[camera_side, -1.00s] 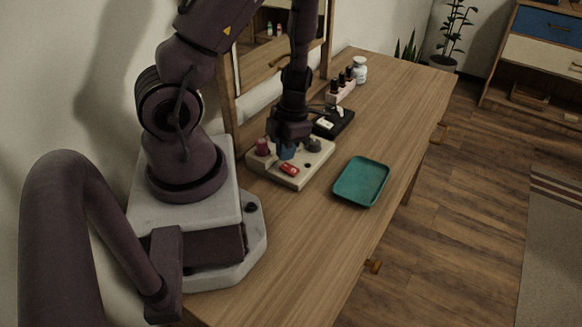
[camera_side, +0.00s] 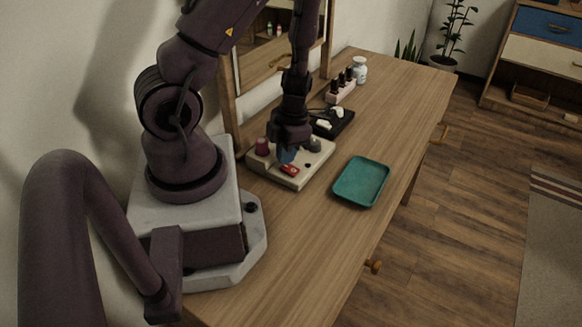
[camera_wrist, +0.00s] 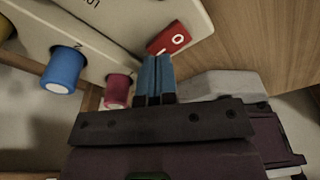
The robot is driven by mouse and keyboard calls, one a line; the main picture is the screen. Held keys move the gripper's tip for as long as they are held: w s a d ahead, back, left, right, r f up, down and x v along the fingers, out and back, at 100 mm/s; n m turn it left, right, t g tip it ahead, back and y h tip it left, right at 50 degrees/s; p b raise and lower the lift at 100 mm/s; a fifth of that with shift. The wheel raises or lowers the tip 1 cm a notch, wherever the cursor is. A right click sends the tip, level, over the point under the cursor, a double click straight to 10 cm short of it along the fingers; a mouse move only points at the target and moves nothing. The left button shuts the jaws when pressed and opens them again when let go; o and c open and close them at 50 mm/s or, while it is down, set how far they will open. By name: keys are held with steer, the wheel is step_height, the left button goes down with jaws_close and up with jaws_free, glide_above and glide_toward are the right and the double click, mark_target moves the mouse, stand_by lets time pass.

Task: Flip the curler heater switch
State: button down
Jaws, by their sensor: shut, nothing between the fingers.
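The curler heater (camera_side: 267,168) is a beige box on the wooden table. Its red rocker switch (camera_side: 289,169) sits on the front part of the top and also shows in the wrist view (camera_wrist: 168,41), marked with O and a line. My gripper (camera_side: 287,156) points down over the heater, fingers shut and empty. In the wrist view the blue fingertips (camera_wrist: 155,62) are right beside the switch's lower edge; I cannot tell whether they touch it. A blue roller (camera_wrist: 63,70) and a dark red roller (camera_wrist: 118,91) stand on the heater.
A teal tray (camera_side: 335,195) lies to the right of the heater with bare table around it. Behind the heater are a black box (camera_side: 345,122) with white pieces on it, a pink bottle holder (camera_side: 341,95) and a white jar (camera_side: 360,70). A wood-framed mirror (camera_side: 229,95) stands along the wall.

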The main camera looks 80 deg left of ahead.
mark_target(286, 166)
steer(key=shift+f, duration=0.6)
steer(key=shift+r, duration=3.55)
